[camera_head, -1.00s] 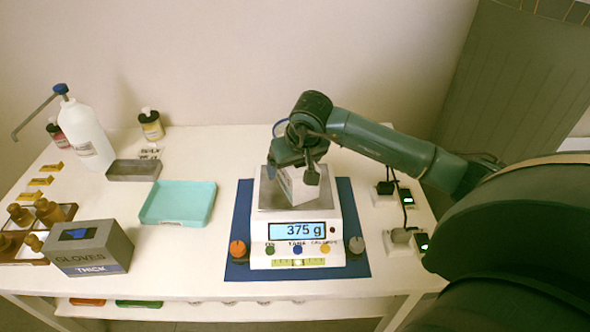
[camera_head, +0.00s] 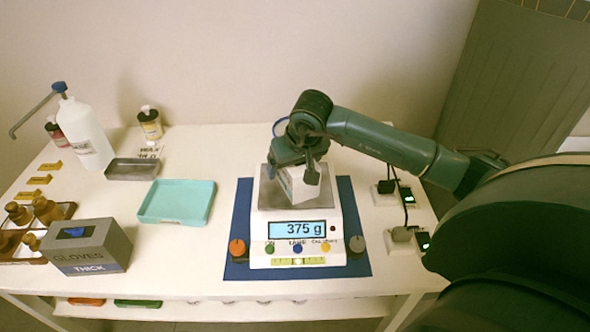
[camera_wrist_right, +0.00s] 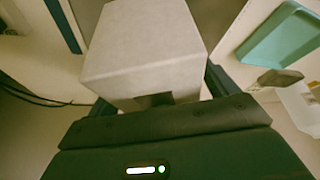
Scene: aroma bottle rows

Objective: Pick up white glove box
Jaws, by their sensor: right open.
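The white glove box (camera_head: 299,187) sits on the pan of a weighing scale (camera_head: 297,251), whose display reads 375 g. My right gripper (camera_head: 298,172) is over the box from above, with its fingers around the box's sides. In the right wrist view the white box (camera_wrist_right: 145,45) fills the space in front of the palm, between the two open fingers. Whether the fingers touch the box cannot be told. My left gripper is not in view.
A grey glove box (camera_head: 90,247) marked THICK stands at the front left. A turquoise tray (camera_head: 177,221) and a grey tray (camera_head: 133,169) lie left of the scale. Power adapters (camera_head: 402,234) sit at right.

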